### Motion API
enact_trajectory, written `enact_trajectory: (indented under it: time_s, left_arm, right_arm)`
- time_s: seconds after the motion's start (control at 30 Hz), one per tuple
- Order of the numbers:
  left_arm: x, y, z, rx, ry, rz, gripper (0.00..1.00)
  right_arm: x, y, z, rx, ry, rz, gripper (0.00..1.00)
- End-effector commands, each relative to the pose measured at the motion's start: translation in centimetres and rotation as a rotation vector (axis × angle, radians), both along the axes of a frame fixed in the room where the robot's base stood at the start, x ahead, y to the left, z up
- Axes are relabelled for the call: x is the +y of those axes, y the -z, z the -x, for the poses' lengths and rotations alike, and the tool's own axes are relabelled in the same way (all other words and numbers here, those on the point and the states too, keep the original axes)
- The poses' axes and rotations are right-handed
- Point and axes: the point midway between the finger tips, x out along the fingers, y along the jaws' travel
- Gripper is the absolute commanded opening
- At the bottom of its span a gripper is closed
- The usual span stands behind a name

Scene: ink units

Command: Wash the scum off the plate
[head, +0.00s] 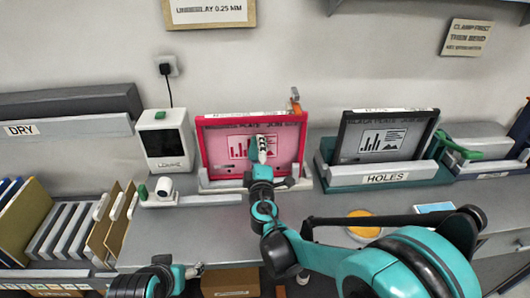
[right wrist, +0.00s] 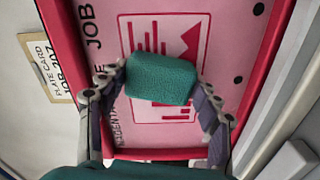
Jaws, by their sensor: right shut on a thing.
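The pink plate in a red frame (head: 222,160) stands upright in a white holder at the back of the bench. It fills much of the right wrist view (right wrist: 195,25), with a printed red chart and dark dots near one edge. My right gripper (head: 262,148) is in front of the plate. It is shut on a green sponge (right wrist: 160,79), held between both fingers over the chart. I cannot tell whether the sponge touches the plate. My left gripper (head: 197,270) is low at the front edge of the bench, small and partly cut off. No scum stands out clearly.
A black-framed plate (head: 384,138) stands in a green holder marked HOLES at the right. A white device (head: 166,140) stands left of the pink plate. An orange round dish (head: 363,222) lies behind my right arm. Upright folders (head: 75,232) fill the left.

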Motion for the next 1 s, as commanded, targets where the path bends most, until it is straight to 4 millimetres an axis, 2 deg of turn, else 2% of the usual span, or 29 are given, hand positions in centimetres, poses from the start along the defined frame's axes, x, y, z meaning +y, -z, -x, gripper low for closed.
enact_trajectory:
  time_s: [0.27,0.53,0.83,1.0]
  left_arm:
    - [0.0,0.1,0.0,0.000,0.000,0.000,0.72]
    - [0.0,0.3,0.0,0.000,0.000,0.000,0.72]
    - [0.0,0.3,0.0,0.000,0.000,0.000,0.72]
    - [0.0,0.2,0.0,0.000,0.000,0.000,0.72]
  right_arm:
    - [1.2,0.0,0.1,0.000,-0.002,0.000,0.41]
    - [3.3,0.0,0.2,0.000,-0.001,0.000,0.41]
    - [3.4,0.0,0.2,0.000,0.001,0.000,0.41]
    - [3.5,0.0,1.4,0.000,0.000,0.000,0.41]
